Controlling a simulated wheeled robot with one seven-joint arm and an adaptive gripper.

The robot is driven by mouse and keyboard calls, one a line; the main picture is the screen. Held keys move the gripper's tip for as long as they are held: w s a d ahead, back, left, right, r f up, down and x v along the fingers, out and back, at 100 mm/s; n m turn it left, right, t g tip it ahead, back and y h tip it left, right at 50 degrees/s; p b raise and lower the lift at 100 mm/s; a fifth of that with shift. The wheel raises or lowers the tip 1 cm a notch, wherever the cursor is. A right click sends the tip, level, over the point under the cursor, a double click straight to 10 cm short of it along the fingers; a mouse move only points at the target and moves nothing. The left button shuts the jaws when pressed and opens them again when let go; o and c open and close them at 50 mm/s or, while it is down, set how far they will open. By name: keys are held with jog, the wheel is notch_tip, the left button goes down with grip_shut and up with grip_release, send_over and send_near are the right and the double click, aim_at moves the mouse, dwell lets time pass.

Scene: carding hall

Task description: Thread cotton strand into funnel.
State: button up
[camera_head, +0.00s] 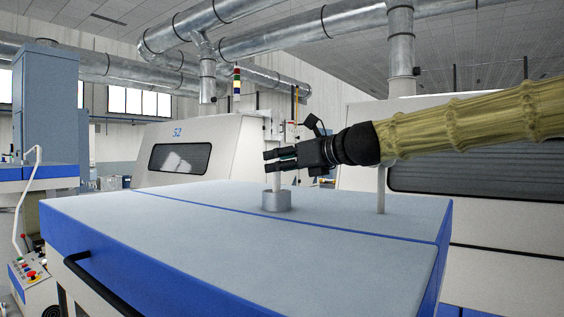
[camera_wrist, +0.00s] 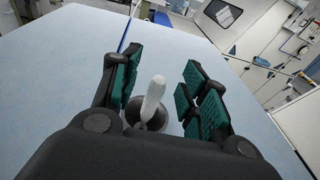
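The white cotton strand (camera_wrist: 153,97) stands between the finger pads of my gripper (camera_wrist: 160,90) in the wrist view, with a gap on either side. My gripper (camera_head: 268,160) is open, its fingers pointing left in the head view. The strand (camera_head: 276,182) shows as a short upright white piece below the fingers, and its lower end meets the grey cylindrical funnel (camera_head: 276,201) on the machine top. The funnel's dark mouth (camera_wrist: 144,112) shows around the strand's lower part in the wrist view. How deep the strand sits is hidden.
The light-grey machine top (camera_head: 150,220) with blue edges is broad and mostly clear. A thin pale post (camera_head: 381,190) rises right of the funnel, below my arm. A white machine with a dark window (camera_head: 180,158) stands behind. A black handrail (camera_head: 100,280) runs along the front.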

jog(key=v, duration=1.2)
dwell(0.4)
dwell(0.7)
